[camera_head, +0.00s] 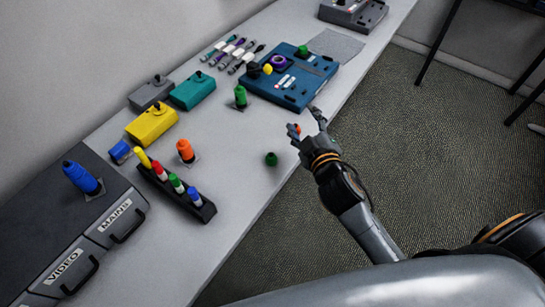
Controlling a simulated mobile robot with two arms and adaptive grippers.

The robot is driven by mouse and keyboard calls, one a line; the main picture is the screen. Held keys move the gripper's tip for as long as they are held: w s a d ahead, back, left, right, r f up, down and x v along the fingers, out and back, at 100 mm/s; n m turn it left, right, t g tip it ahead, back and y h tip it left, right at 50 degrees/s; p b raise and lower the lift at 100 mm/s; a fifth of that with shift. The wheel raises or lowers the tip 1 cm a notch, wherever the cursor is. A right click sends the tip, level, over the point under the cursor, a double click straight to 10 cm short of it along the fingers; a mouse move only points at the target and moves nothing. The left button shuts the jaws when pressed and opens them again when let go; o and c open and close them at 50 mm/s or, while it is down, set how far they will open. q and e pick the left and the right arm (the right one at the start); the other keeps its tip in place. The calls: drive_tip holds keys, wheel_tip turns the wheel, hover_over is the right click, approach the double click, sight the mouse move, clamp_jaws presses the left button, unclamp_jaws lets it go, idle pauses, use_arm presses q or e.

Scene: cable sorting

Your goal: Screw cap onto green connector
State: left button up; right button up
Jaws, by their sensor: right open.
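A green connector (240,95) stands upright on a small plate on the table, left of the blue panel. A small dark green round piece (271,158), which looks like a cap, lies on the bare table near its front edge. My right gripper (306,124) is open, its fingers spread near the table's front edge, right of and beyond the dark green piece and apart from it. A small orange spot shows at its fingers; I cannot tell whether it is a separate object. My left gripper is not in view.
A blue panel (314,87) with a green knob stands behind. Yellow (150,125), teal (194,90) and grey boxes line the wall side. An orange connector (186,151) and a black rack (180,196) of coloured pieces stand left. The table (235,200) is clear at the front.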

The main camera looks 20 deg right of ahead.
drive_tip(key=w+a+r+n+t+y, duration=0.1)
drive_tip(key=a+r+n+t+y, duration=0.1)
drive_tip(key=a+r+n+y, duration=0.35)
drive_tip(key=w+a+r+n+t+y, duration=0.1)
drive_tip(key=a+r+n+t+y, duration=0.15)
drive_tip(key=r+n, duration=0.5)
drive_tip(key=s+a+r+n+g+y, duration=0.2)
drive_tip(key=a+n+g+y, duration=0.35)
drive_tip(key=n, duration=0.25)
drive_tip(key=s+a+r+n+g+y, duration=0.2)
drive_tip(key=a+n+g+y, duration=0.2)
drive_tip(key=n+y, duration=0.25)
wheel_tip(320, 180, down, 10)
drive_tip(key=s+n+g+h, duration=0.1)
drive_tip(key=n+g+h, duration=0.6)
drive_tip(key=n, duration=0.4)
drive_tip(key=w+d+f+g+h, duration=0.1)
drive_tip(key=d+f+h, duration=0.1)
drive_tip(key=d+h, duration=0.2)
drive_tip(key=d+f+n+g+h, duration=0.1)
drive_tip(key=d+h, duration=0.3)
drive_tip(key=d, duration=0.6)
drive_tip(key=shift+w+f, duration=0.35)
drive_tip(key=shift+f, duration=0.5)
